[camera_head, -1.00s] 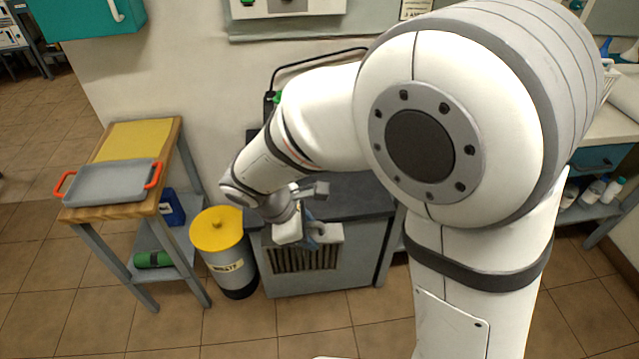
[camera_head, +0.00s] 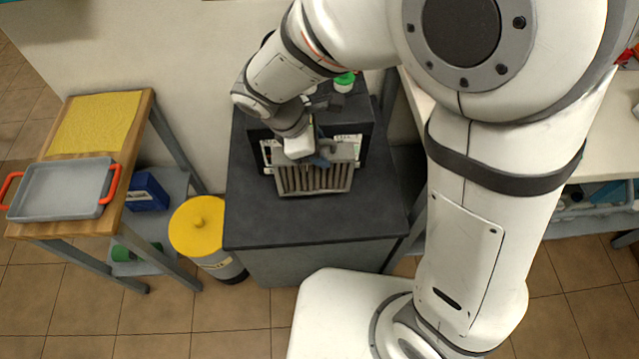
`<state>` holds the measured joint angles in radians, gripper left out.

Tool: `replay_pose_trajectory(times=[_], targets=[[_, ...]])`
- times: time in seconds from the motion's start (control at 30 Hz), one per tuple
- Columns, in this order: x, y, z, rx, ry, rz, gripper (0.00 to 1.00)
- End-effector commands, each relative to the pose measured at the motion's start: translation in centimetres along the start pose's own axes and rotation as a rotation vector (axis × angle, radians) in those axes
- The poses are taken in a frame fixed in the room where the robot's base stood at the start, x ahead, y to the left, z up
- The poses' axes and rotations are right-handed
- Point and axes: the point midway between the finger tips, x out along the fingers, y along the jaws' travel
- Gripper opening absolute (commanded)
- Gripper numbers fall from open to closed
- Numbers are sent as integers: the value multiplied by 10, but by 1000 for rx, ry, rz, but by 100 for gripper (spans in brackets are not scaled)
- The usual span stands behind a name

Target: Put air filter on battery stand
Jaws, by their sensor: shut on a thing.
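The air filter (camera_head: 315,181) is a pale grey frame with brown pleats. My gripper (camera_head: 318,156) is shut on its upper edge, and my wrist partly hides that edge. The filter is tilted, with its pleats facing the camera. It shows over the dark top of the battery stand (camera_head: 310,222), in front of a dark box at the back. I cannot tell whether the filter touches the top.
A dark box with a green-capped item (camera_head: 344,82) stands at the back of the stand. A yellow-lidded bin (camera_head: 198,226) and a wooden table (camera_head: 92,225) with a grey tray (camera_head: 62,188) are on the left. The stand's front top is clear.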

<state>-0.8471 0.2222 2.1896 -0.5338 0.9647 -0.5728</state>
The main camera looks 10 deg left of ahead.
Motion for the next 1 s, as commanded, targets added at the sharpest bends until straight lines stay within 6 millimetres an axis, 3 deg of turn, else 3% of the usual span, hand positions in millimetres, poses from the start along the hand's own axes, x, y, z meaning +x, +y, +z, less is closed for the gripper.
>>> replay_pose_trajectory(times=[0.3,0.53,0.7,1.0], targets=[[47,-8,-22,-1,-2,-4,0],[64,-9,-30,0,-2,-2,0],[86,-13,-40,-2,-2,-3,0],[90,-13,-42,2,0,-1,0]])
